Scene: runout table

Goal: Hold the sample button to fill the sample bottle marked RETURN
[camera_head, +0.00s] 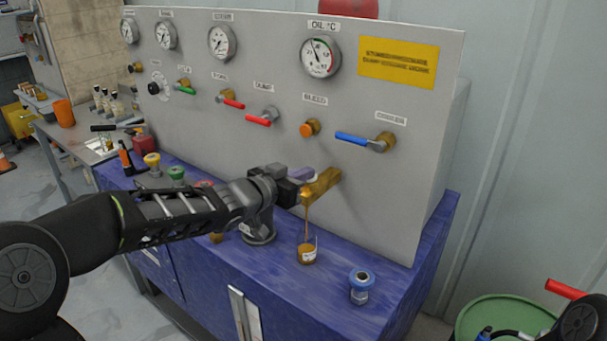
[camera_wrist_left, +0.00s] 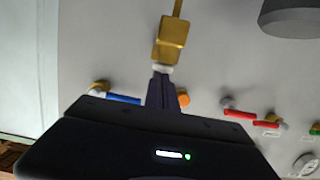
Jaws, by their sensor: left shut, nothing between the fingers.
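The brass sample valve (camera_head: 322,187) sticks out from the grey panel, and it also shows in the left wrist view (camera_wrist_left: 170,40). An amber stream runs from its spout down into the small sample bottle (camera_head: 307,254), which stands upright on the blue bench below. Amber liquid shows in the bottle; its label is too small to read. My left gripper (camera_head: 303,174) is shut and empty, its tips at the valve. In the left wrist view, the fingertips (camera_wrist_left: 162,80) meet the pale sample button (camera_wrist_left: 162,69) at the valve's end. My right gripper is out of view.
A blue-handled valve (camera_head: 366,140) is on the panel above. More coloured fittings stand left, partly behind my left arm. A green drum (camera_head: 500,315) is at lower right.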

